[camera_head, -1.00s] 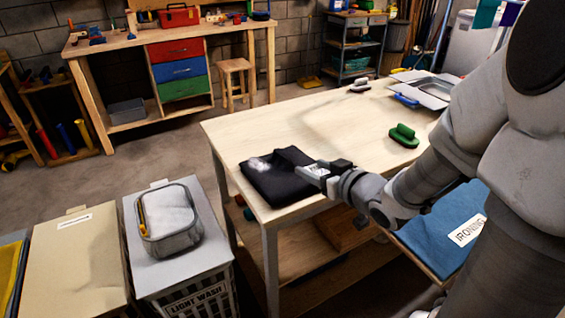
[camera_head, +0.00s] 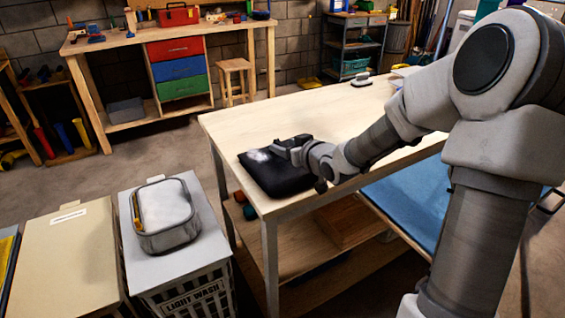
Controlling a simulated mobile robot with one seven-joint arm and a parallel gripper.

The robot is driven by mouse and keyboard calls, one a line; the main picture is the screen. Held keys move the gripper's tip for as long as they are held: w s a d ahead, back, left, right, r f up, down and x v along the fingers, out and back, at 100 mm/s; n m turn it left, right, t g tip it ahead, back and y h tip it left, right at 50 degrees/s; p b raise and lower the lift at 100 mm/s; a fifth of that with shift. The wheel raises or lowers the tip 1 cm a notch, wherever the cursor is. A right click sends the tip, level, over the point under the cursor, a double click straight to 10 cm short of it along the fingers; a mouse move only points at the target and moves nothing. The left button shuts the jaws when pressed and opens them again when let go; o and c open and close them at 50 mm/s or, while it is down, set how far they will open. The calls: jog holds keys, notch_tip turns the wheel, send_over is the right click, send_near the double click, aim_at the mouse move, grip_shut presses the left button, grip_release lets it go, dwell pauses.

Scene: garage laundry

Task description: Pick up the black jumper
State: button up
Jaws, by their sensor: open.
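The black jumper (camera_head: 272,178) lies folded on the near left corner of the pale wooden table (camera_head: 312,116). It has a light patch near its far left part. My gripper (camera_head: 277,150) is at the jumper's far edge, over or against it. The jaws are open and nothing shows lifted. Whether the fingers touch the cloth is hard to tell at this size. My wrist and arm come in from the right and hide the jumper's right side.
A light wash hamper (camera_head: 190,262) with a grey lidded container (camera_head: 163,214) on top stands left of the table. A beige bin (camera_head: 72,258) is beside it. An iron-like item (camera_head: 361,80) stands on the table's far side.

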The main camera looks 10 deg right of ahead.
jog(key=shift+x, duration=0.9)
jog(key=shift+c, duration=0.3)
grip_shut()
dwell(0.4)
